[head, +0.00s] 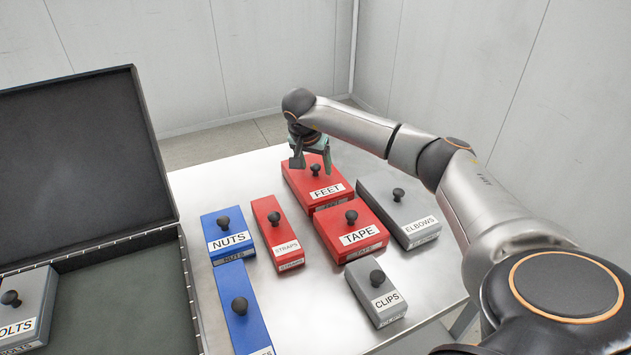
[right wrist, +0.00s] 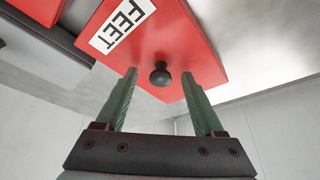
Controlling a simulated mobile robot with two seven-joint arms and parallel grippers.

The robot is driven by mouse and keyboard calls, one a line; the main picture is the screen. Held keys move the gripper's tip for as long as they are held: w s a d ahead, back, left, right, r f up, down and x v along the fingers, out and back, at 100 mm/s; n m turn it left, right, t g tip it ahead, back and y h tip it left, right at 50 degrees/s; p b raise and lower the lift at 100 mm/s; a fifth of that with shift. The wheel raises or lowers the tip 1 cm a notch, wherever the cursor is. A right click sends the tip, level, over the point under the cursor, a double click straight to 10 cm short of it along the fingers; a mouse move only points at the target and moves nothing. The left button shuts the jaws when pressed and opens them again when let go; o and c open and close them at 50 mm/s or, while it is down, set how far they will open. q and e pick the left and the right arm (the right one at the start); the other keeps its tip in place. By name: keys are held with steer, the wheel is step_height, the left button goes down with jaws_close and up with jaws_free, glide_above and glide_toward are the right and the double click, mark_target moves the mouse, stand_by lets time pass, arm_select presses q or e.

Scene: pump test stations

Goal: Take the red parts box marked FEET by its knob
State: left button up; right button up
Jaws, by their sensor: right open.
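The red parts box marked FEET (head: 302,187) lies at the back of the metal table, with a white label on its front. Its dark round knob (head: 315,169) stands on the lid, close to my right gripper (head: 313,166). In the right wrist view the red lid (right wrist: 196,45) fills the top. There the knob (right wrist: 160,76) shows between and just beyond the tips of the two green fingers of my right gripper (right wrist: 158,84). The fingers are apart and do not touch the knob. My left gripper is not in view.
The red TAPE box (head: 340,219) sits in front of the FEET box, with the grey ELBOWS box (head: 399,205) to the right. The red STRAPS (head: 270,218), blue NUTS (head: 226,220) and grey CLIPS (head: 360,279) boxes stand nearby. An open black case (head: 135,262) is at left.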

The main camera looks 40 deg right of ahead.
steer(key=shift+f, duration=0.1)
jaws_close()
stand_by(0.6)
steer(key=shift+w+d, duration=0.1)
stand_by(0.7)
